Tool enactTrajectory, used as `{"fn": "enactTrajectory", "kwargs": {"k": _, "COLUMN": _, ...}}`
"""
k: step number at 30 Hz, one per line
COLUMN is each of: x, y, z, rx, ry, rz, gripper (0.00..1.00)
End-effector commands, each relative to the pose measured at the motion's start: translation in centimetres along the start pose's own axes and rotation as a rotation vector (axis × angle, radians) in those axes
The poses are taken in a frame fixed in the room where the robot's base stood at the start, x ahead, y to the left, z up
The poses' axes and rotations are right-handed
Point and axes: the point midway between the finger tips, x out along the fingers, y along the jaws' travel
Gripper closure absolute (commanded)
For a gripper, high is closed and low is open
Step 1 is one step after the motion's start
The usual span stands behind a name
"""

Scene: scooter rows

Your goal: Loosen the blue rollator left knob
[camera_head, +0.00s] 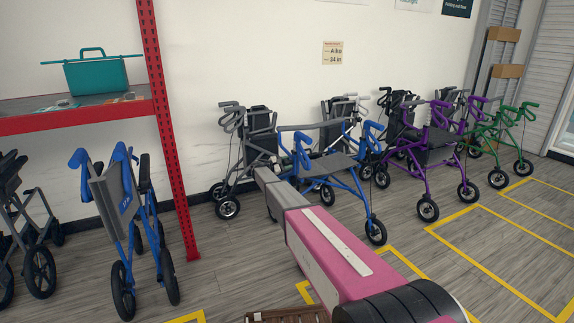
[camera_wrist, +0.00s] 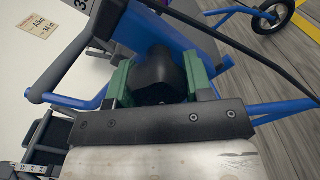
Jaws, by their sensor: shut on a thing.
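The blue rollator (camera_head: 348,183) stands unfolded by the wall, with a dark seat, blue frame and black wheels. My pink and grey arm reaches toward its left side in the head view and covers part of it. In the wrist view my gripper (camera_wrist: 160,80) has green fingertips closed around the sides of a black knob (camera_wrist: 157,66). The knob sits by blue frame tubes (camera_wrist: 198,38). The knob's lower part is hidden between the fingers, and its thread cannot be seen. In the head view my gripper's fingertips cannot be made out.
A grey rollator (camera_head: 230,170) stands just left of the blue one. Purple (camera_head: 432,165) and green (camera_head: 500,143) rollators stand to the right. A folded blue wheeled frame (camera_head: 125,215) is at the left, by a red shelf post (camera_head: 170,135). Yellow-marked floor (camera_head: 490,245) is clear at right.

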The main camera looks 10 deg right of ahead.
Motion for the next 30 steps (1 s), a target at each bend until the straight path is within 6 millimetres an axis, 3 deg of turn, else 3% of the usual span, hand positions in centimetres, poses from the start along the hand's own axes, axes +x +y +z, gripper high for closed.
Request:
{"fn": "enactTrajectory", "kwargs": {"k": 10, "x": -0.14, "y": -0.13, "z": -0.09, "rx": -0.148, "ry": 0.003, "rz": 0.0, "gripper": 0.77}}
{"fn": "enactTrajectory", "kwargs": {"k": 27, "x": -0.16, "y": -0.16, "z": -0.1, "rx": -0.177, "ry": 0.003, "rz": 0.0, "gripper": 0.77}}
{"fn": "enactTrajectory", "kwargs": {"k": 28, "x": -0.16, "y": -0.16, "z": -0.1, "rx": -0.177, "ry": 0.003, "rz": 0.0, "gripper": 0.47}}
{"fn": "enactTrajectory", "kwargs": {"k": 30, "x": -0.14, "y": -0.15, "z": -0.09, "rx": -0.176, "ry": 0.003, "rz": 0.001, "gripper": 0.28}}
